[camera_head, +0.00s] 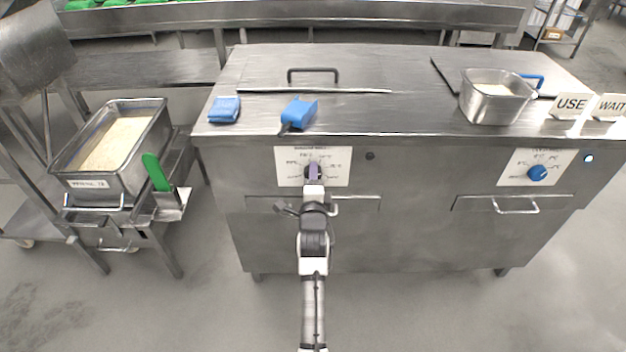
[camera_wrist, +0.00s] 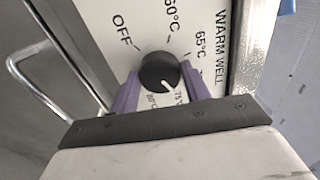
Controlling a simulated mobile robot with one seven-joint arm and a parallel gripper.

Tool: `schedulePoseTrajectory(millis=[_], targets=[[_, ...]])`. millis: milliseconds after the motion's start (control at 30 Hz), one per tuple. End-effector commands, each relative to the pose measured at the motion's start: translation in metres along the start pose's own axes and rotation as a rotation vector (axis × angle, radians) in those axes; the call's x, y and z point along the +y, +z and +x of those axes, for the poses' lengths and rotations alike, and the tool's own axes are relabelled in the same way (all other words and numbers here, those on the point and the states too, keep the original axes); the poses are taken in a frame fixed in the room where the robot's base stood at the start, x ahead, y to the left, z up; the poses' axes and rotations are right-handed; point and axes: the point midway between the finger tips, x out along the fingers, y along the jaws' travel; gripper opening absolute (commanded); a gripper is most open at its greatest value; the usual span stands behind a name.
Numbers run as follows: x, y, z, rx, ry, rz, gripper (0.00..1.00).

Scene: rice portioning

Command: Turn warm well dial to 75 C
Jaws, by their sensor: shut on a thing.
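The warm well dial (camera_wrist: 160,70) is a round black knob with a white pointer line. It sits on a white plate (camera_wrist: 251,52) marked WARM WELL, OFF, 60°C, 65°C and more. In the wrist view the pointer aims down and slightly right, toward the partly hidden 75°C and lower labels; I cannot tell whether it lines up exactly with 75. My gripper (camera_wrist: 158,74) has its purple fingers on both sides of the knob, shut on it. In the head view, my gripper (camera_head: 313,172) covers most of the dial at the left plate (camera_head: 341,167).
A second plate holds a blue dial (camera_head: 537,173) at right. Drawer handles (camera_head: 515,208) stick out below; one (camera_wrist: 40,62) is beside my gripper. The counter carries a blue cloth (camera_head: 225,110), a blue object (camera_head: 299,113) and a steel pan (camera_head: 493,108). A rice pan (camera_head: 150,150) stands left.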

Motion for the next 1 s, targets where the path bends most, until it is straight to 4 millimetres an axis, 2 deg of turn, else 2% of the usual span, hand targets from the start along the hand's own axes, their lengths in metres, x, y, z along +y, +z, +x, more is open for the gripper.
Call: schedulePoseTrajectory(millis=[400, 967, 1000], targets=[[-0.0044, -0.0003, 0.0011, 0.000, -0.009, 0.199, 0.24], [-0.0048, -0.0004, 0.0011, 0.000, -0.009, 0.228, 0.24], [-0.0048, -0.0003, 0.0011, 0.000, -0.010, 0.228, 0.49]])
